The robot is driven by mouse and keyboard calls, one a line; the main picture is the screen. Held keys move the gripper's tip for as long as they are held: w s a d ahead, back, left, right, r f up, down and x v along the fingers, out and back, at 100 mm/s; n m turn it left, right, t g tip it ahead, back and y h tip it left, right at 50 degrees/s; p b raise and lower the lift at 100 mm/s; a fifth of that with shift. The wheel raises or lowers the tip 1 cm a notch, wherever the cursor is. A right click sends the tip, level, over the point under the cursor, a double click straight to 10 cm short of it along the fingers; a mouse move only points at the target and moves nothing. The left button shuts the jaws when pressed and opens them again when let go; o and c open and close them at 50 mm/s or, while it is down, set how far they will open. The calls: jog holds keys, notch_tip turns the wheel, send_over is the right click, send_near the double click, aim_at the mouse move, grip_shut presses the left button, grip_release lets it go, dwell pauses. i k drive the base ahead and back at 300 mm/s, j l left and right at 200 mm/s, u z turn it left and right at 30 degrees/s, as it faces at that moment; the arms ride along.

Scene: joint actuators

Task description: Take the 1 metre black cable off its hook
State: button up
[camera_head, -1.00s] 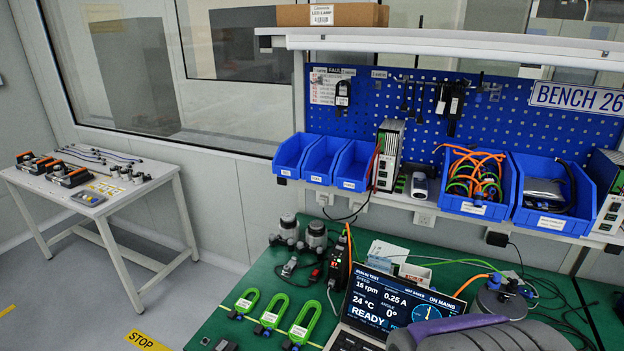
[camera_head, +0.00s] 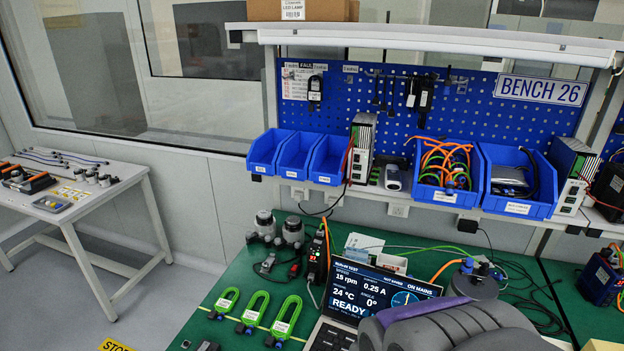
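Several black items hang on the blue pegboard (camera_head: 470,110) at the back of the bench. A black bundle with a white tag (camera_head: 315,92) hangs at the left, just right of a printed sheet. Thin black strands (camera_head: 384,92) hang near the middle, and a thicker black item with a pale tag (camera_head: 424,100) hangs to their right. Small white labels sit along the board's top, too small to read surely, so I cannot tell which item is the 1 metre cable. My gripper is not in view; a grey rounded part of my own arm fills the bottom right.
Blue bins (camera_head: 327,160) and a bin of orange cables (camera_head: 445,175) line the shelf below the pegboard. Three tagged green loops (camera_head: 285,320), a lit display (camera_head: 380,290) and a round grey device (camera_head: 475,280) stand on the green bench. A white side table (camera_head: 120,178) is at left.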

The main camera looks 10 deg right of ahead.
aim_at(314, 96)
jog(key=u, duration=0.6)
jog(key=i+j+u, duration=0.15)
jog(key=j, duration=0.25)
jog(key=i+j+u, duration=0.15)
jog(key=j, duration=0.25)
jog(key=i+j+u, duration=0.15)
jog(key=j, duration=0.25)
jog(key=i+j+u, duration=0.15)
jog(key=i+j, duration=0.4)
jog(key=i, duration=0.25)
jog(key=i+j, duration=0.2)
jog(key=i, duration=0.25)
jog(key=i+j+u, duration=0.1)
jog(key=i+j, duration=0.15)
jog(key=i, duration=0.25)
jog(key=i+l+z, duration=0.2)
jog(key=i+z, duration=0.15)
jog(key=z, duration=0.15)
jog(key=i+z, duration=0.8)
jog(key=z, duration=0.15)
jog(key=i+j+z, duration=0.25)
jog(key=z, duration=0.25)
jog(key=i+j, duration=0.05)
jog(key=i, duration=0.05)
